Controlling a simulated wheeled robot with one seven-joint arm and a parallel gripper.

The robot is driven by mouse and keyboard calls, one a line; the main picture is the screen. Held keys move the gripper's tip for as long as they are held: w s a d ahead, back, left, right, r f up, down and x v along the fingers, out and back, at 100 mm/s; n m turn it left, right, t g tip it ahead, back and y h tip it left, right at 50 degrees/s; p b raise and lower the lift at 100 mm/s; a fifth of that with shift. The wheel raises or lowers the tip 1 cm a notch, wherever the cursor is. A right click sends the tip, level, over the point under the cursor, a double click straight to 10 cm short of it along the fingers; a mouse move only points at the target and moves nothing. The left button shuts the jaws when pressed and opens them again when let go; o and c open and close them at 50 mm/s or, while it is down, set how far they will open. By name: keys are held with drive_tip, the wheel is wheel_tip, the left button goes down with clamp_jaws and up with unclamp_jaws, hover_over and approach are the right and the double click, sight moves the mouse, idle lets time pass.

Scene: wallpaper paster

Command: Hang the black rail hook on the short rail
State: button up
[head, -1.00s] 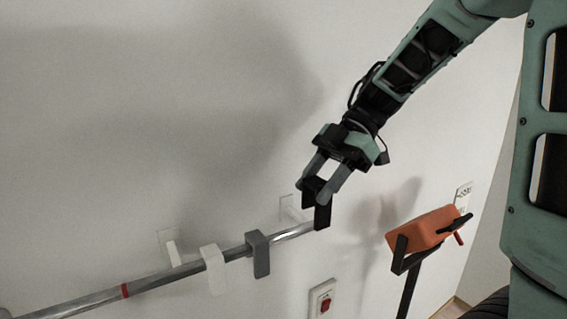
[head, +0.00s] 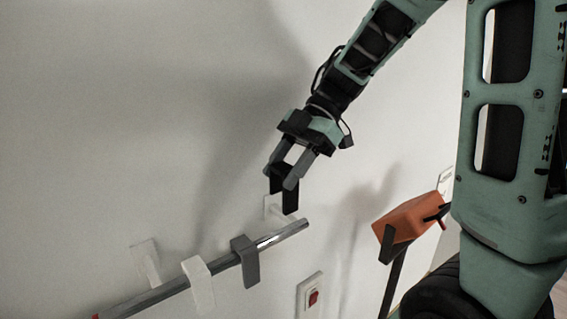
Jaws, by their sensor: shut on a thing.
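The short rail (head: 282,234) is a shiny metal bar on wall brackets, running from lower left to its free end near the middle of the head view. My gripper (head: 282,180) is shut on the black rail hook (head: 290,197), which hangs down between the fingers. The hook is above the rail's right end in the picture. A small gap shows between them, though the depth between them is hard to judge. A grey hook (head: 246,262) and a white hook (head: 199,286) hang on the rail farther left. The fingers partly hide the black hook's top.
A white wall plate with a red switch (head: 313,298) is below the rail's end. An orange block (head: 408,218) sits on a black stand (head: 392,275) to the right. A wall bracket (head: 146,262) holds the rail. The wall above is clear.

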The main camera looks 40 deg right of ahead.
drive_tip(key=b, duration=0.3)
hover_over(281, 231)
drive_tip(key=d, duration=0.1)
drive_tip(key=shift+f, duration=2.9)
drive_tip(key=shift+p, duration=1.8)
drive_tip(key=shift+f+b, duration=1.3)
drive_tip(key=shift+f, duration=1.95)
drive_tip(key=o, duration=1)
drive_tip(key=shift+o, duration=0.2)
drive_tip(key=b+v, duration=0.3)
drive_tip(key=v, duration=1.4)
